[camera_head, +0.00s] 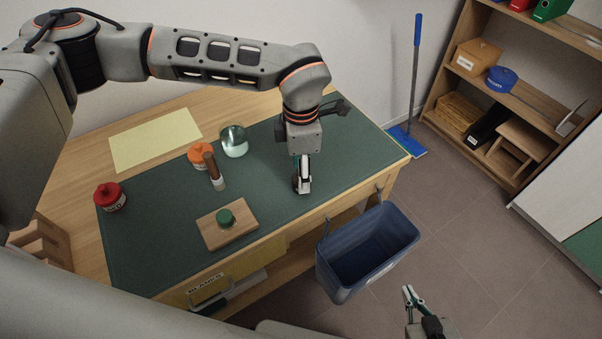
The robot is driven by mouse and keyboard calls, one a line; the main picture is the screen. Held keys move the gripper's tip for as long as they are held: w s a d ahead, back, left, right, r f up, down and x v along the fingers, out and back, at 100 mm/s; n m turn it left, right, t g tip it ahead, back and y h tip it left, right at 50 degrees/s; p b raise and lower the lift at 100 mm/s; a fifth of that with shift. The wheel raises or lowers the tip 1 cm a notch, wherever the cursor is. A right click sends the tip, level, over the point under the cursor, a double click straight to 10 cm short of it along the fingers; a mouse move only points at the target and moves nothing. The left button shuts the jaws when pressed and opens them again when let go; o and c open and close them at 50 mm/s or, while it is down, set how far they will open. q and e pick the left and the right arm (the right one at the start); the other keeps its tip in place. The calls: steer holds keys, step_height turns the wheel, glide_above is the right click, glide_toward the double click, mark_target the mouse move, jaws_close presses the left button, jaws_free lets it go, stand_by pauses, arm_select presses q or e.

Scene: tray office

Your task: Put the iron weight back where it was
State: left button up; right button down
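My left gripper (302,185) comes down over the right part of the green desk mat (345,160), with its fingers pointing down. A small dark shape shows beside its fingertips. I cannot tell whether it is the iron weight or part of the gripper, nor whether the fingers are shut on it. I cannot make out the iron weight for sure elsewhere. My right gripper (413,300) is low at the bottom right, over the floor in front of the desk. Its fingers look apart and empty.
A blue bin (345,275) hangs at the front edge. Shelves (480,85) stand right.

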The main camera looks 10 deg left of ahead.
arm_select(q)
step_height(320, 180, up, 10)
steer(key=shift+r, duration=0.15)
stand_by(0.7)
